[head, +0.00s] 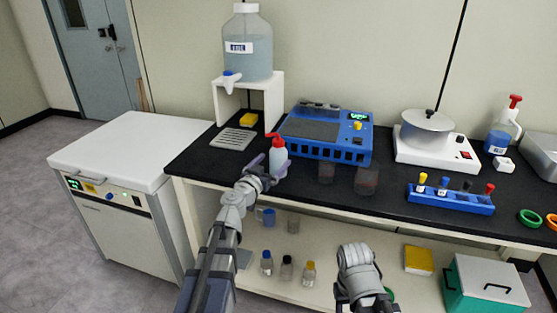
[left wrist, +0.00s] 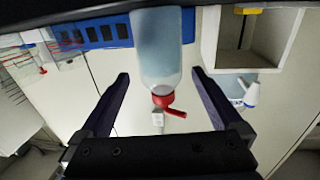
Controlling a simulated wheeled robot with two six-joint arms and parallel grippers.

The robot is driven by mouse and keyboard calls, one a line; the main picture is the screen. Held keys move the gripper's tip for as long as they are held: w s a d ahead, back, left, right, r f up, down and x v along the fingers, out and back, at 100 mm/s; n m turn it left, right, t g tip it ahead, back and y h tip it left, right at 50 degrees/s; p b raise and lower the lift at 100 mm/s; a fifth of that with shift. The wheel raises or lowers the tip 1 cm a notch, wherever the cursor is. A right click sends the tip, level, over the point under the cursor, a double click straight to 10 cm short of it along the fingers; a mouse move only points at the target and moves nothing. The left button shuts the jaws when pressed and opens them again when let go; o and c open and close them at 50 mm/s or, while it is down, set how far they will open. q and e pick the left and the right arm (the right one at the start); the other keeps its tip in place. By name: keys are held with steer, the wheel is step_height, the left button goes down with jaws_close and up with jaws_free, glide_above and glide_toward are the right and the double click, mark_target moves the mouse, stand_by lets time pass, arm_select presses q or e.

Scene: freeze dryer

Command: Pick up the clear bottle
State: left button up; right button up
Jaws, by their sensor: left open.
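A clear bottle (head: 278,160) with a red spout cap stands upright on the black bench top, near its front edge. My left gripper (head: 268,167) is at this bottle, with its fingers open. In the left wrist view, which looks upside down, the bottle (left wrist: 163,45) shows between the two open fingers (left wrist: 160,76), with a gap on each side. Its red cap and spout point toward the gripper's palm. Of my right arm only links show at the bottom of the head view; its gripper does not show.
A blue device (head: 327,135) stands right behind the bottle, with glass beakers (head: 367,180) to the right. A white stand (head: 275,90) with a large jug (head: 247,45) is behind left. A blue tube rack (head: 450,199) is farther right. Small bottles (head: 287,267) stand on the lower shelf.

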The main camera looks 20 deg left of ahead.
mark_target(279, 155)
arm_select(q)
steer(key=shift+w+d, duration=0.2)
steer(key=shift+w, duration=1.1)
steer(key=shift+w+d, duration=0.2)
steer(key=shift+w, duration=1.05)
steer(key=shift+s, duration=0.1)
steer(key=shift+c, duration=0.2)
steer(key=c, duration=1.5)
